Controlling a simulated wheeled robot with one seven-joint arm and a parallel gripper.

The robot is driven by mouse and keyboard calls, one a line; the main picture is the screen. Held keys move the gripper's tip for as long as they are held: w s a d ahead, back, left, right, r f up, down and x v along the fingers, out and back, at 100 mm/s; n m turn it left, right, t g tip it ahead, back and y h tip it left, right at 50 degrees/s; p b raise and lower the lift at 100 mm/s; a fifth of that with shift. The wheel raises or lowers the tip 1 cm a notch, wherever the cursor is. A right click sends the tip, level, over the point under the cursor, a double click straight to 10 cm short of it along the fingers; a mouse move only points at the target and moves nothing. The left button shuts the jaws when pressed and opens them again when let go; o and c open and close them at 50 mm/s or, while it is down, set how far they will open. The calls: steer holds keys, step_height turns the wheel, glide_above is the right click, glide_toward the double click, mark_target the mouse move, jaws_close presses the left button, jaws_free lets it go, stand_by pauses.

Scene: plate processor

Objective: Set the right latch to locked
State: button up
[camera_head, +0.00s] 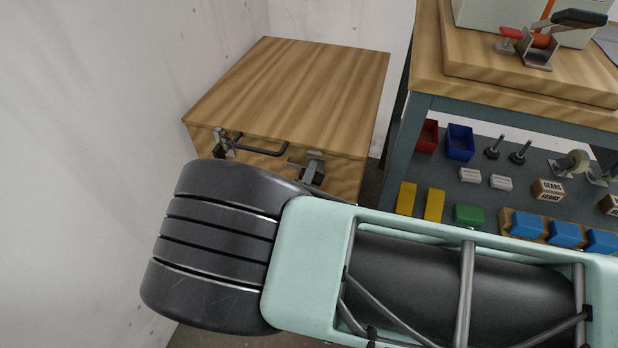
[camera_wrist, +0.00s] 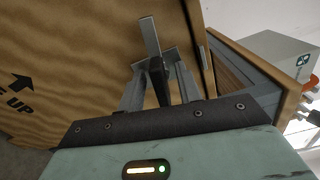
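The wooden box (camera_head: 290,80) stands by the wall, with two metal latches on its front. The left latch (camera_head: 222,143) is by its left corner. The right latch (camera_head: 311,170) is farther right, a grey bracket with a dark lever, partly hidden low down by my arm. In the wrist view my gripper (camera_wrist: 156,62) is at a latch (camera_wrist: 149,36), which looks like the right one, with its dark lever between the two grey fingers. The fingers are close to the lever on both sides; I cannot tell whether they press on it. My gripper is hidden in the head view.
A curved dark handle (camera_head: 262,149) sits between the latches. A workbench (camera_head: 480,85) stands to the right with a clamp device (camera_head: 540,42) on top and bins and parts on its lower shelf. A white wall (camera_head: 90,150) closes the left side.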

jaws_close()
steer(key=shift+r+m+p, duration=0.1)
steer(key=shift+m+p, duration=0.25)
steer(key=shift+m, duration=0.05)
steer(key=m+p, duration=0.2)
steer(key=m, duration=0.1)
steer(key=shift+r, duration=0.1)
steer(key=m+p, duration=0.2)
steer(key=m, duration=0.2)
steer(key=shift+d, duration=0.1)
steer(key=m+p, duration=0.1)
steer(key=m, duration=0.3)
steer(key=shift+p, duration=0.35)
steer(key=shift+d+m+p, duration=0.1)
steer(key=shift+m+p, duration=0.6)
steer(key=shift+m, duration=1.3)
steer(key=shift+s, duration=0.1)
